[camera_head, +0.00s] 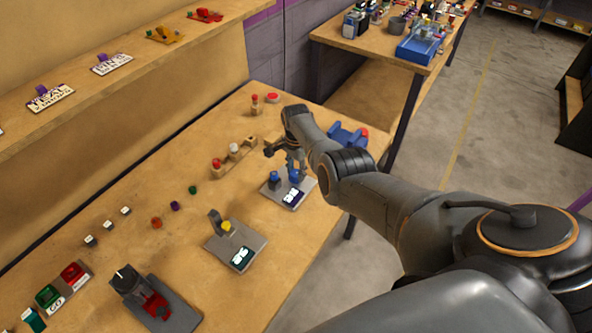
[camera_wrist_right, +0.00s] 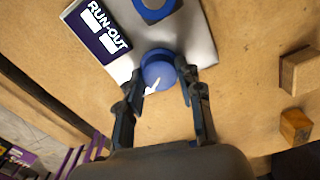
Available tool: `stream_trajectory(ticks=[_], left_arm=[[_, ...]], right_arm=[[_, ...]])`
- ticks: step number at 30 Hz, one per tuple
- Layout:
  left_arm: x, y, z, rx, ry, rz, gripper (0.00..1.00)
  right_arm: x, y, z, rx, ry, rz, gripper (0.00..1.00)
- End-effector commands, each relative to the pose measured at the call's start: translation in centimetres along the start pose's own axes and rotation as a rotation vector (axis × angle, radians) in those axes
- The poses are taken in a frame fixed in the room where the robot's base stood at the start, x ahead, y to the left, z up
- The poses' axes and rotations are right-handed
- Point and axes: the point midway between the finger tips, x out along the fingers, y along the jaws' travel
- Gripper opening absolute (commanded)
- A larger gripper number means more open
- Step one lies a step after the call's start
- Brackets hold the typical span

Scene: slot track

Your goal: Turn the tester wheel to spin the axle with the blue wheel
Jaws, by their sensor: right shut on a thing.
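The run-out tester (camera_head: 288,203) is a grey plate with a dark label and blue parts, on the bench below my right gripper (camera_head: 293,168). In the right wrist view, its label (camera_wrist_right: 100,35) reads "RUN-OUT". There my right gripper (camera_wrist_right: 163,85) is shut on a round blue wheel (camera_wrist_right: 158,72) with a white mark, one finger on each side. A second blue part (camera_wrist_right: 154,8) of the tester is cut off at the top edge. In the head view it seems to be the blue post (camera_head: 274,178). The axle cannot be made out. My left gripper is not in view.
A grey gauge stand (camera_head: 222,240) is nearer on the bench. A blue cradle (camera_head: 346,135) lies behind my arm.

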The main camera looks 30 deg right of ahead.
Motion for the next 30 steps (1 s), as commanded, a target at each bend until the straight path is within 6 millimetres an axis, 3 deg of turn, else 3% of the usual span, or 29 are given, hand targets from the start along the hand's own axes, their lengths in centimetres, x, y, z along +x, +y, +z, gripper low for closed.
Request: stream_trajectory(ticks=[12, 30], left_arm=[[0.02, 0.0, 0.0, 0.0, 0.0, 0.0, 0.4], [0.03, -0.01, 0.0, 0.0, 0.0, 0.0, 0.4]], right_arm=[[-0.06, -0.03, -0.07, 0.277, 0.001, -0.002, 0.05], [-0.07, -0.02, -0.08, 0.361, 0.002, -0.002, 0.05]])
